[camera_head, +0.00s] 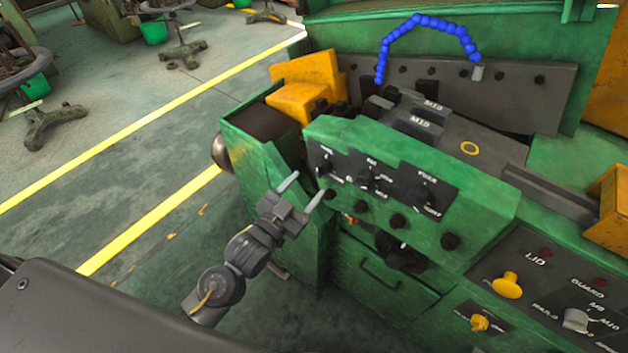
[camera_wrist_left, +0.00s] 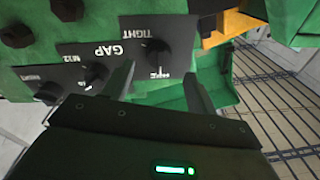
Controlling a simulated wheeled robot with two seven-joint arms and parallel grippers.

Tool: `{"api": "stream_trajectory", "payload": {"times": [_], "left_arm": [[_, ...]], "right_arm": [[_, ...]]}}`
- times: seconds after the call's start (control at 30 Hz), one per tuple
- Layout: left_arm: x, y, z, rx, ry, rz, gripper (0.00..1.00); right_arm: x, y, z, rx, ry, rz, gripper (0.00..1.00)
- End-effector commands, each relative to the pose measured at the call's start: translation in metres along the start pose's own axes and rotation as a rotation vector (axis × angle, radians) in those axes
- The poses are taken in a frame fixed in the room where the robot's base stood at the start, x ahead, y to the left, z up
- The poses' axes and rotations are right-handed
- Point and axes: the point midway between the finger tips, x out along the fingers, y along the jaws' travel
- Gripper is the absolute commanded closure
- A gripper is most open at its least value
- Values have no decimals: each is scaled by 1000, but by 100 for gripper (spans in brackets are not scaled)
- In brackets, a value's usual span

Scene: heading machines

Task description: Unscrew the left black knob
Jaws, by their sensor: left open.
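The green machine's front panel (camera_head: 480,205) carries a row of three black pointer knobs on dark label plates; the leftmost pointer knob (camera_head: 325,166) also shows in the left wrist view (camera_wrist_left: 156,56), which sees the panel upside down. Below is a row of round black knobs, such as one at the right end (camera_head: 450,241). I cannot tell from the pictures which row the task's left knob belongs to. My left gripper (camera_head: 303,191) is open and empty at the panel's left end; its fingers also show in the left wrist view (camera_wrist_left: 158,77). My right gripper is not in view.
An orange block (camera_head: 300,95) sits behind the panel's left end. A blue segmented hose (camera_head: 430,22) arches at the back. Open floor with yellow lines (camera_head: 150,225) lies to the left.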

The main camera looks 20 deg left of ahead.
Motion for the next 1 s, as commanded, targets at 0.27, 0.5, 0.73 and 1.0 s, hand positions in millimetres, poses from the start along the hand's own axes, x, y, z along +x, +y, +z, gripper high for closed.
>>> {"api": "stream_trajectory", "payload": {"times": [0.27,0.5,0.73,1.0], "left_arm": [[-44,0,2,1,0,0,42],[-52,0,0,0,1,0,42],[-52,0,0,1,0,0,42],[-52,1,5,-13,-13,3,42]], "right_arm": [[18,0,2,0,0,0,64],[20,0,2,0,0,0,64],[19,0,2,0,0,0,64],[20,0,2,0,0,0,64]]}}
